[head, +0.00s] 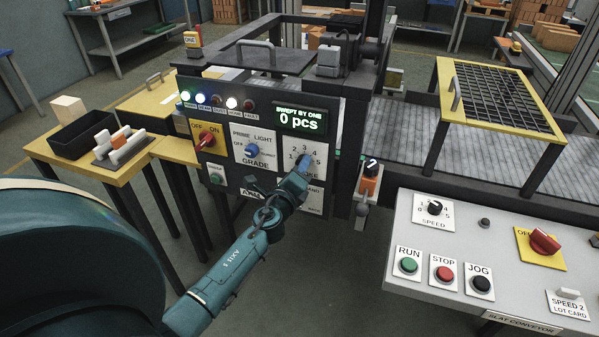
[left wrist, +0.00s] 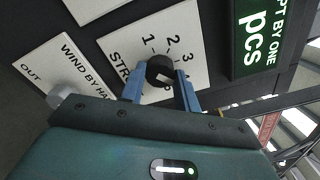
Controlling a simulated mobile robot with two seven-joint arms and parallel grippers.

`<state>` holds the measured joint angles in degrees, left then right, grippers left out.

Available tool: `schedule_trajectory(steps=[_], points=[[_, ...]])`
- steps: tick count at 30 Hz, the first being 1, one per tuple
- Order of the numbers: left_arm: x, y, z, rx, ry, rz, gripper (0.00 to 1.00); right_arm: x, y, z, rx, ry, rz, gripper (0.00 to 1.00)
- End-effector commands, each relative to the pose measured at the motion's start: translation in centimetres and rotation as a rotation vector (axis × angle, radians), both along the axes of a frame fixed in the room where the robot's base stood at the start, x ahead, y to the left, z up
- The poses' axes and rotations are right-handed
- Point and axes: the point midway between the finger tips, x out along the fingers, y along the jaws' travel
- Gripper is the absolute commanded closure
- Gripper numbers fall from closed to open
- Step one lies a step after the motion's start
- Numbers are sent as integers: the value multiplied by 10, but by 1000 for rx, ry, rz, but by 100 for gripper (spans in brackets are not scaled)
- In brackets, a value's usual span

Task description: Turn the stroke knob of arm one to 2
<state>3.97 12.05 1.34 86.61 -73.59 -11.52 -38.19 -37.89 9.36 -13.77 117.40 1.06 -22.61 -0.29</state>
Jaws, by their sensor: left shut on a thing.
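The stroke knob (left wrist: 160,69) is a dark round knob on a white plate marked with numbers, and it also shows on the dark control panel in the head view (head: 304,160). My left gripper (head: 299,172) reaches the panel from below. In the left wrist view its two blue fingers (left wrist: 161,88) are shut on the knob, one on each side. A pale mark shows on the knob, but I cannot tell which number it points to. The digits 1, 2 and 3 are readable beside it. My right gripper is not in view.
The same panel has a red switch (head: 206,139), a blue grade knob (head: 251,150) and a green display (head: 300,119) reading 0 pcs. An orange-based selector (head: 369,180) stands right of it. A grey conveyor console (head: 480,215) fills the lower right.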

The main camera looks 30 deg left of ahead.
Motion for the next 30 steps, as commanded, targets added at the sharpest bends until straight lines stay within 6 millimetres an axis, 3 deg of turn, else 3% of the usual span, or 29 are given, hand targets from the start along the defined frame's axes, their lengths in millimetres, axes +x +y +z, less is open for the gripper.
schedule_trajectory(steps=[30], points=[[0, 0, 0, -942, -225, 2, 91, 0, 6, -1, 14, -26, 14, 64]])
